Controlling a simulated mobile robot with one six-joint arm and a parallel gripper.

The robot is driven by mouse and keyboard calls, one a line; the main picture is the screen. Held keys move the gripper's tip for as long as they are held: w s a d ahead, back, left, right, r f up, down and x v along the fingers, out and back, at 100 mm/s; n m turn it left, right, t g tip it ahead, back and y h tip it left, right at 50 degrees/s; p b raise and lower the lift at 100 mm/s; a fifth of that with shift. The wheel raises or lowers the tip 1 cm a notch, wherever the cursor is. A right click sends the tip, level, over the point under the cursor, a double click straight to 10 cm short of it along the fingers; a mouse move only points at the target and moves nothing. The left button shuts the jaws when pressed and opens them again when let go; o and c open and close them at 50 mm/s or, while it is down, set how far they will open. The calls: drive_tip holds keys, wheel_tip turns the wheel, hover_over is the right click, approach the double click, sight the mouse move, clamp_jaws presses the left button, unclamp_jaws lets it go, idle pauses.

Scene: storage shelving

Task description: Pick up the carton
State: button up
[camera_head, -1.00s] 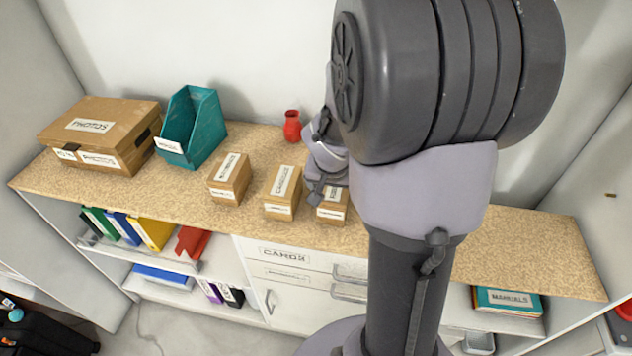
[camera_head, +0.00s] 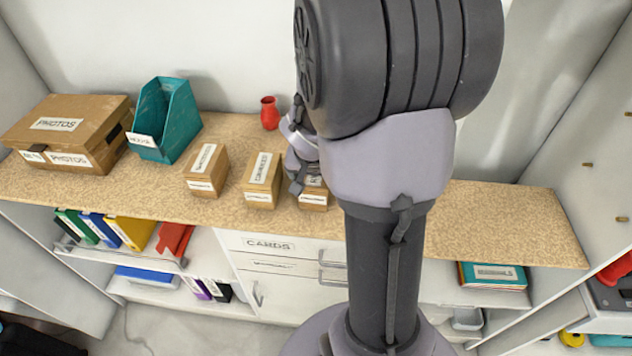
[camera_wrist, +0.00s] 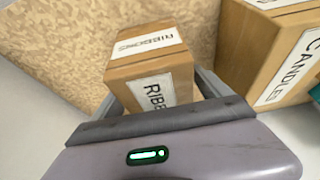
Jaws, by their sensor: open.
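A small brown carton labelled RIBBONS (camera_wrist: 150,68) lies in front of my gripper (camera_wrist: 163,88) in the wrist view, between the two open fingers. The fingers' far ends are partly hidden beside the carton, so contact cannot be told. In the head view the same carton (camera_head: 313,200) stands on the wooden counter, its top partly covered by my gripper (camera_head: 297,187). A taller carton labelled CANDLES (camera_head: 262,180) stands just to its left; it shows at the right of the wrist view (camera_wrist: 268,55). A third small carton (camera_head: 207,170) stands further left.
A PHOTOS box (camera_head: 85,109) and teal file holder (camera_head: 182,128) stand at the left of the counter (camera_head: 500,220). A red vase (camera_head: 270,114) stands behind, near my gripper. The counter's right part is clear. My arm hides the middle.

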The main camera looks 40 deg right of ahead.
idle(0.3)
drive_tip(key=c, duration=1.5)
drive_tip(key=shift+r+p, duration=0.35)
drive_tip(key=shift+p, duration=0.25)
drive_tip(key=shift+c, duration=0.2)
wheel_tip(320, 180, up, 4)
drive_tip(key=shift+f+p, duration=0.1)
drive_tip(key=shift+p, duration=1)
drive_tip(key=s+a+b, duration=0.5)
drive_tip(key=s+a, duration=0.5)
drive_tip(key=a, duration=0.2)
drive_tip(key=shift+s+r+b, duration=0.2)
drive_tip(key=shift+r+b, duration=0.15)
drive_tip(key=shift+r, duration=0.1)
